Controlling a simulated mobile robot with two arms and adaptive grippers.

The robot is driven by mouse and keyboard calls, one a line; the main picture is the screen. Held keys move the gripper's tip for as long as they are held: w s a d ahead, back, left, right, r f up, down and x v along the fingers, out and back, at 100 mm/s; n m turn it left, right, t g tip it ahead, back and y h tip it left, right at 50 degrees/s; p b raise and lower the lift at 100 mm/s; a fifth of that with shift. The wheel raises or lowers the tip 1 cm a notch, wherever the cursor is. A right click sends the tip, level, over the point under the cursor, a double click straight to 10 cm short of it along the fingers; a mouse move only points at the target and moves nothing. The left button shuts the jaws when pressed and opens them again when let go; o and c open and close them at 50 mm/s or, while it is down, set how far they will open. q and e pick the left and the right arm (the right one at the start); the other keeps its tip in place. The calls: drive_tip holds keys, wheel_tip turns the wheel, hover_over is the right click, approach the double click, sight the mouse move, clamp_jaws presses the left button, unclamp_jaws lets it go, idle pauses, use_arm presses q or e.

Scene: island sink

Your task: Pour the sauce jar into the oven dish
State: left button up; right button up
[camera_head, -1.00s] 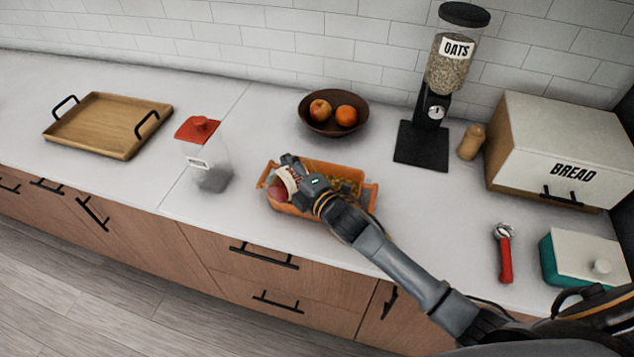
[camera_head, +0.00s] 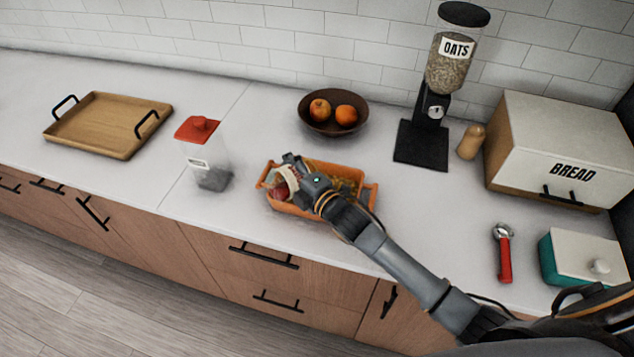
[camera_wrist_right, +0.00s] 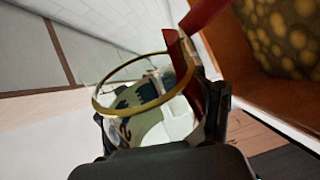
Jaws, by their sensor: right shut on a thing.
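The orange oven dish (camera_head: 327,214) stands on the counter with yellowish food in it. It also shows in the wrist view (camera_wrist_right: 226,38) at the top right. My right gripper (camera_head: 292,178) is shut on the sauce jar (camera_head: 288,177) and holds it over the left part of the dish, tipped over. In the wrist view the jar (camera_wrist_right: 150,122) is clear-walled with a gold rim, and red sauce (camera_wrist_right: 186,72) shows at its mouth. The gripper hides part of the jar and dish. My left gripper is not in view.
A clear canister with a red lid (camera_head: 198,128) stands left of the dish, and a wooden tray (camera_head: 108,125) lies farther left. A fruit bowl (camera_head: 333,125) and oats dispenser (camera_head: 421,145) stand behind. A red-handled tool (camera_head: 505,258) and teal box (camera_head: 560,270) are at right.

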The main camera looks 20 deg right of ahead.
drive_tip(key=shift+w+d+f+m, duration=0.15)
drive_tip(key=shift+f+m, duration=0.15)
drive_tip(key=shift+m, duration=0.3)
idle(0.9)
drive_tip(key=shift+r, duration=0.15)
drive_tip(key=shift+d+r+m+p, duration=0.15)
drive_tip(key=shift+d+m+p, duration=0.15)
drive_tip(key=shift+m, duration=0.3)
idle(0.5)
